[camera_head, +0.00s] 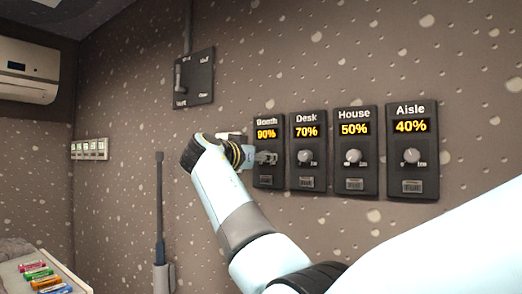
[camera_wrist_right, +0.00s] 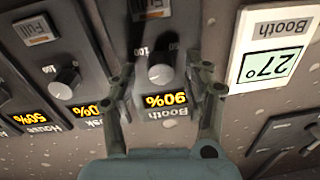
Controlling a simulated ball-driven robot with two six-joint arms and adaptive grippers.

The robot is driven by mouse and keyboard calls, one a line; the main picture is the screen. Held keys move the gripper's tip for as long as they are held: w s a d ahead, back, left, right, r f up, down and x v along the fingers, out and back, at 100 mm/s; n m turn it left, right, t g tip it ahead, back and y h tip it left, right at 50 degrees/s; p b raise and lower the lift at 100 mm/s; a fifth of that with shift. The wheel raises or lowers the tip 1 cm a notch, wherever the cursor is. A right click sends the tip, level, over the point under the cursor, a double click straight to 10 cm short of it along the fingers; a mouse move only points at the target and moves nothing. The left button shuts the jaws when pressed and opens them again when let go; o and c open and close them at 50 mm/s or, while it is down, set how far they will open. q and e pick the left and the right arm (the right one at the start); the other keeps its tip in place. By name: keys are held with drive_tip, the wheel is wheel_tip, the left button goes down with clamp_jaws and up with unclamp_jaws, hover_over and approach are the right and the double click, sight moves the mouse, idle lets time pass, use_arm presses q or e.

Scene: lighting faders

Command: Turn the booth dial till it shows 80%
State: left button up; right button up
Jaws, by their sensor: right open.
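The Booth panel (camera_head: 267,122) is a dark wall panel at the left end of a row. The booth dial (camera_wrist_right: 160,75) is a round grey knob beside that display. My right gripper (camera_head: 265,158) is at the Booth panel and hides the dial in the head view. In the right wrist view its open fingers (camera_wrist_right: 164,80) stand on either side of the dial. I cannot tell whether they touch it. My left gripper is not in view.
The Desk panel (camera_head: 307,118) at 70%, House panel (camera_head: 354,113) at 50% and Aisle panel (camera_head: 410,110) at 40% sit to the right. A white Booth thermostat (camera_wrist_right: 272,47) reading 27° is close beside the gripper. A lever switch panel (camera_head: 195,78) is above left.

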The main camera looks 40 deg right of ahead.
drive_tip(key=shift+w+d+f, duration=0.1)
drive_tip(key=shift+w+d, duration=0.1)
drive_tip(key=shift+d, duration=0.05)
clamp_jaws()
